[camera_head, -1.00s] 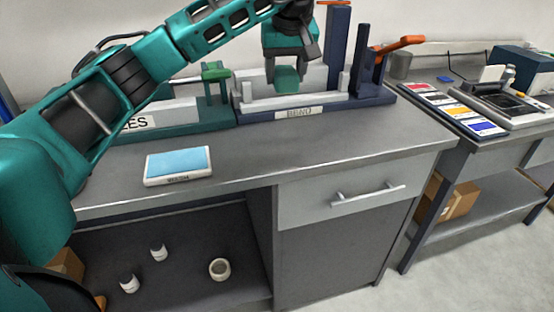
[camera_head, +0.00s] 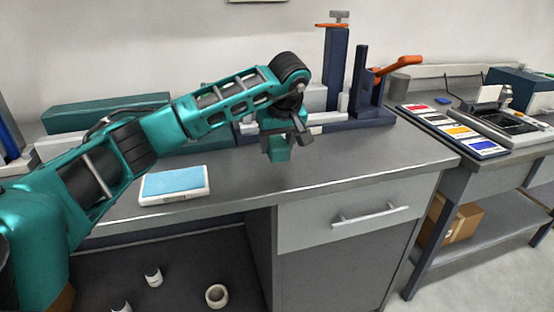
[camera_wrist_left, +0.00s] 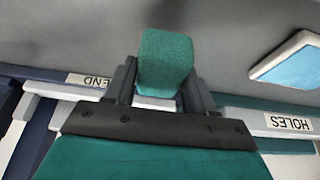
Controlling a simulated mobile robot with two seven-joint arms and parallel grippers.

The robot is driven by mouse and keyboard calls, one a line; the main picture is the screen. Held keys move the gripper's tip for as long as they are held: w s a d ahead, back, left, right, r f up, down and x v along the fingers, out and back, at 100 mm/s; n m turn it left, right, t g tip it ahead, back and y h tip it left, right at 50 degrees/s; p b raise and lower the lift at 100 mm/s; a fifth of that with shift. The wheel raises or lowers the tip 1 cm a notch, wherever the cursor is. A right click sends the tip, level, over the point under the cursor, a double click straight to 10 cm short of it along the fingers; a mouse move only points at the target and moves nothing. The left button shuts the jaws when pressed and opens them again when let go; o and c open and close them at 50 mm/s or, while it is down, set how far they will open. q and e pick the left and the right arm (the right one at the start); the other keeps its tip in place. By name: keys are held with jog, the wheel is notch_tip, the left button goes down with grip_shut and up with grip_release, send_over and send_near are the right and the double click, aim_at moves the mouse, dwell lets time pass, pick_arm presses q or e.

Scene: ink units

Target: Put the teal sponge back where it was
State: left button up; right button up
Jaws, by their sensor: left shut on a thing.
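The teal sponge (camera_head: 278,149) is a small block held at the tip of my left gripper (camera_head: 288,137). In the left wrist view the sponge (camera_wrist_left: 165,60) sits between the two grey fingers of the left gripper (camera_wrist_left: 162,82), which is shut on it. In the head view the sponge hangs over the grey worktop (camera_head: 350,160), in front of the fixture labelled BEND and right of the white tray (camera_head: 174,185) with a light blue pad. I cannot tell how far it is above the worktop. My right gripper is not in view.
The navy BEND fixture (camera_head: 372,115) with an orange handle (camera_head: 398,67) stands at the back. The HOLES fixture's label (camera_wrist_left: 288,122) shows in the wrist view. A board of coloured cards (camera_head: 452,130) lies at right. The worktop right of the sponge is clear.

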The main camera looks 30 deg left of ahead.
aim_at(277, 158)
pick_arm(q)
jog(key=shift+f, duration=2.2)
jog(key=o, duration=0.9)
jog(key=shift+f, duration=0.15)
jog(key=shift+o, duration=0.2)
